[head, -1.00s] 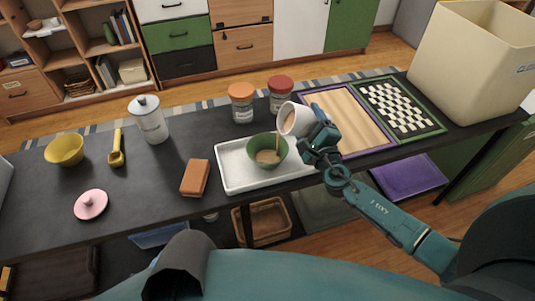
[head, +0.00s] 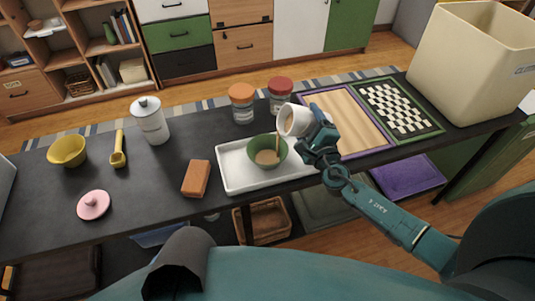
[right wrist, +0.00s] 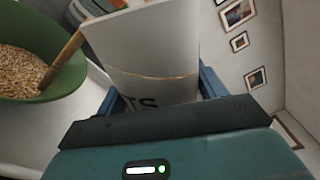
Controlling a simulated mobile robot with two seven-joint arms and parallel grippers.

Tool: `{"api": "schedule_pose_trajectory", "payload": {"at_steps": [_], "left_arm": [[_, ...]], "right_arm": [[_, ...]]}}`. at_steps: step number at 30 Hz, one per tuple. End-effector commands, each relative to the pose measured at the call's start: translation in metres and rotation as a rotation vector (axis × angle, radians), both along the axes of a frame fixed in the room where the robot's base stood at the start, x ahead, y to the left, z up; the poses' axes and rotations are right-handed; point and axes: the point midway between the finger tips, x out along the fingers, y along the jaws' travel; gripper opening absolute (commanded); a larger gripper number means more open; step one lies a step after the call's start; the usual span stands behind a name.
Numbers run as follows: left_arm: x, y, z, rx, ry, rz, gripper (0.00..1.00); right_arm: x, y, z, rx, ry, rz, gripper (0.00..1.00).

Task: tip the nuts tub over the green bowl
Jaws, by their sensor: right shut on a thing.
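The white nuts tub (head: 294,120) is tipped on its side, its mouth facing left above the rim of the green bowl (head: 281,149). A thin brown stream runs from its mouth down into the bowl, which holds a heap of tan nut pieces. My right gripper (head: 318,140) is shut on the tub. In the right wrist view the tub (right wrist: 155,45) sits between the fingers, with part of a label showing, and the green bowl (right wrist: 72,75) is at the left with nuts in it. My left gripper is not in view.
The bowl stands on a white tray (head: 232,178). Jars with orange (head: 241,91) and red (head: 281,84) lids stand behind it. An orange-brown block (head: 196,178) lies to the left, a purple-framed board (head: 350,115) to the right.

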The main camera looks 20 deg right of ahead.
Motion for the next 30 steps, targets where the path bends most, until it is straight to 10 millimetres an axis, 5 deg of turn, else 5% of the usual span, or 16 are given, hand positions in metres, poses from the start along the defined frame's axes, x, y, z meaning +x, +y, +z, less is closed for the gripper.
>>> {"api": "schedule_pose_trajectory", "payload": {"at_steps": [30], "left_arm": [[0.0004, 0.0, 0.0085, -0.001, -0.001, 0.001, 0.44]], "right_arm": [[0.0004, 0.0005, 0.0047, -0.036, -0.002, 0.0, 0.37]]}}
